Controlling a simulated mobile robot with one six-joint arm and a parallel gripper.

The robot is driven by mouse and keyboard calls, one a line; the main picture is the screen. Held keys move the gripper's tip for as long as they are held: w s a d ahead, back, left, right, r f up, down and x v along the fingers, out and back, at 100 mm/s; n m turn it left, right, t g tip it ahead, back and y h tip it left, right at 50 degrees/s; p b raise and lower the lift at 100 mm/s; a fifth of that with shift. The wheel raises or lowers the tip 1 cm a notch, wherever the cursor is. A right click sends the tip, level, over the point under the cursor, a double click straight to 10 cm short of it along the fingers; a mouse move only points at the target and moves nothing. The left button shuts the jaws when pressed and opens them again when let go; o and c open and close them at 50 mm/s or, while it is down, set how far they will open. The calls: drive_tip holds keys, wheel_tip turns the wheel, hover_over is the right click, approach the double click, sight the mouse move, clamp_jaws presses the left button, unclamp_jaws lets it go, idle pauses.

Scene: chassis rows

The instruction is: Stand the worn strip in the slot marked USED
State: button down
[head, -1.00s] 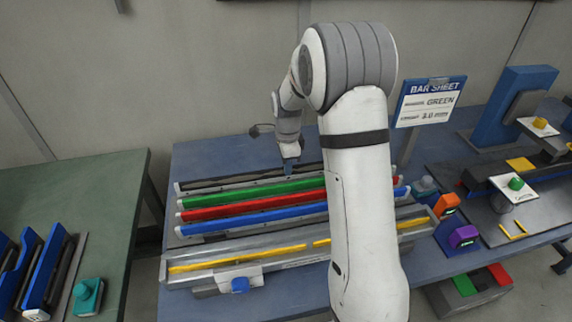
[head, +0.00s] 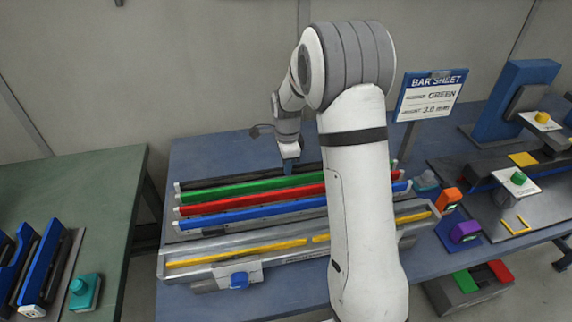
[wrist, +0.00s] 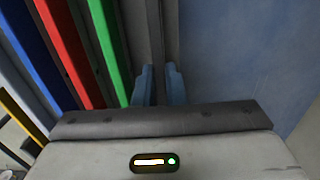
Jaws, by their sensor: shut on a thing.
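My gripper (head: 289,167) is at the back of the row of long bars, behind the green bar. In the wrist view its two blue fingers (wrist: 159,85) are closed on a narrow dark grey strip (wrist: 154,35) that runs away between them. In the head view a dark strip (head: 225,183) lies along the back of the row, and my gripper is over it. I cannot tell whether it is lifted or resting. Its wear cannot be made out. No USED marking is readable in either view.
Green (head: 235,190), red (head: 240,202) and blue (head: 245,216) bars lie parallel in front. A grey fixture (head: 215,254) with yellow strips is nearer. A sign (head: 431,97) reads BAR SHEET, GREEN. A green bench (head: 85,185) at left carries blue upright holders (head: 40,268). My arm hides the middle.

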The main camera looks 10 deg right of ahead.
drive_tip(key=c, duration=1.4)
unclamp_jaws()
drive_tip(key=shift+f, duration=0.1)
wheel_tip(320, 180, up, 7)
drive_tip(key=shift+r+b, duration=0.2)
drive_tip(key=shift+b, duration=0.2)
drive_tip(key=shift+r, duration=0.25)
